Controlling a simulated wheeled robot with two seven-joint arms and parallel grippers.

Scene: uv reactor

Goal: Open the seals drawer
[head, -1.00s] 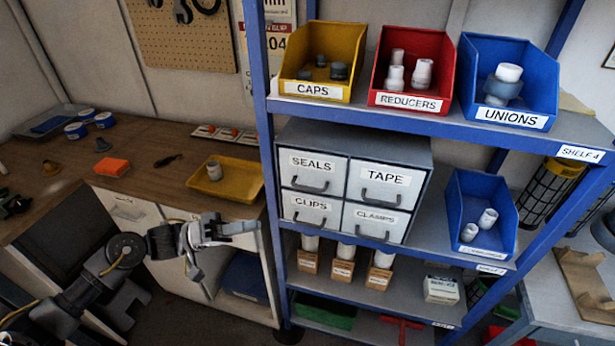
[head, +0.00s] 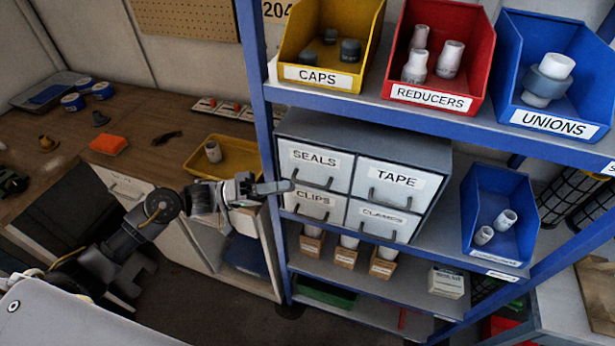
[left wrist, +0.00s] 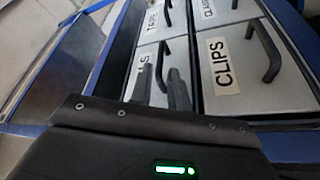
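The seals drawer (head: 325,175) is the upper left drawer of a grey four-drawer cabinet on the blue shelf. It looks shut, with a dark bar handle (head: 313,184) below its label. My left gripper (head: 288,186) is in front of the cabinet's left side, near that handle. In the left wrist view its two dark fingers (left wrist: 161,88) stand apart, with the seals handle (left wrist: 164,66) just beyond the gap between them. Nothing shows held in them. The fingers hide part of the seals label there. My right gripper is not in view.
The tape drawer (head: 395,182), clips drawer (head: 318,206) and clamps drawer (head: 380,222) adjoin it and look shut. A blue shelf post (head: 262,130) stands close by my left gripper. Yellow, red and blue bins sit on the shelf above. The workbench (head: 150,160) is at left.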

